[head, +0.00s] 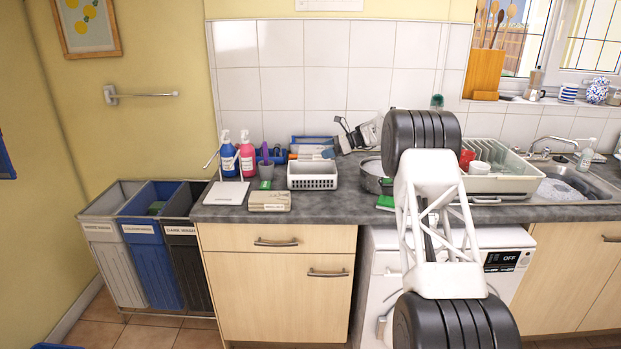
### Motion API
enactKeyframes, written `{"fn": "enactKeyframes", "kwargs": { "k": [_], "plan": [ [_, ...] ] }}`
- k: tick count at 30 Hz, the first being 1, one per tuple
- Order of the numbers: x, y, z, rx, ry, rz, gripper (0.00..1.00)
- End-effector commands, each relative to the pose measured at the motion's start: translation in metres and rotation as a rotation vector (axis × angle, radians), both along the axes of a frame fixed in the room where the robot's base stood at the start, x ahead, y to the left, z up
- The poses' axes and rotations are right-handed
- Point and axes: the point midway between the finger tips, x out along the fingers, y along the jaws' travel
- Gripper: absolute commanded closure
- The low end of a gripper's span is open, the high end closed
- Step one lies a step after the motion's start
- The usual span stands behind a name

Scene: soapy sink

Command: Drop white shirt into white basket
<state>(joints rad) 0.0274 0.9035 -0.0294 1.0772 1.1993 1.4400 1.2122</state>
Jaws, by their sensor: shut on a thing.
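No white shirt can be made out. A pale bin (111,263) with a white label stands at the far left on the floor, the leftmost of a row of 3. Its rim is open at the top; its inside is only partly seen, and no shirt shows there. The label's small words look like white wash.
Blue bin (150,270) and black bin (189,262) adjoin the pale one. The counter (320,206) carries bottles, a white plastic basket (312,176), a pot (371,177) and a dish rack (515,180). Floor shows before the bins; a towel rail (145,95) juts above.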

Motion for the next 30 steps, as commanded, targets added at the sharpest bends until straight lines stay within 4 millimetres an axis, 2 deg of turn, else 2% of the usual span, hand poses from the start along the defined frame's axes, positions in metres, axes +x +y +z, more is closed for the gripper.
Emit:
{"fn": "enactKeyframes", "kwargs": {
  "k": [5, 6, 10, 20, 30],
  "plan": [
    [0.0, 0.0, 0.001, 0.0, 0.0, 0.0, 0.48],
    [0.0, 0.0, 0.001, 0.0, 0.0, 0.0, 0.19],
    [0.0, 0.0, 0.001, 0.0, 0.0, 0.0, 0.0],
    [0.0, -0.002, 0.001, 0.0, 0.0, 0.0, 0.0],
    [0.0, -0.03, 0.013, 0.0, 0.0, -0.001, 0.0]
  ]
}}
